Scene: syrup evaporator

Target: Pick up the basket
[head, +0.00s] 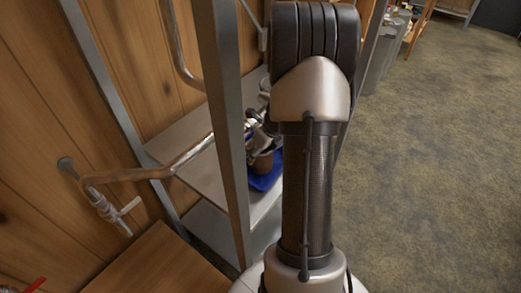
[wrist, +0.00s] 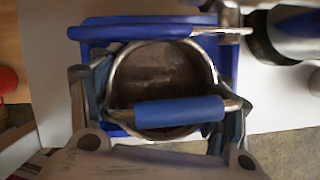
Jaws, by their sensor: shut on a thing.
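The basket (wrist: 150,70) looks like a round vessel with a metal rim and a dark brown inside. It appears as a small brown shape (head: 263,163) on the shelf in the head view. A blue grip bar with metal ends (wrist: 180,111) crosses its near side in the wrist view. My gripper (wrist: 165,110) has a finger on either side of the basket, shut on it. In the head view my arm hides part of the shelf. I cannot tell whether the basket is clear of what lies below it.
A blue tray-like thing (wrist: 160,21) lies under the basket, with a second blue bar (wrist: 130,33) along its far side. A dark cylinder (wrist: 285,35) stands close at right. A shelf post (head: 222,120) and a pipe with a valve (head: 112,207) are near. Open floor (head: 435,150) lies right.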

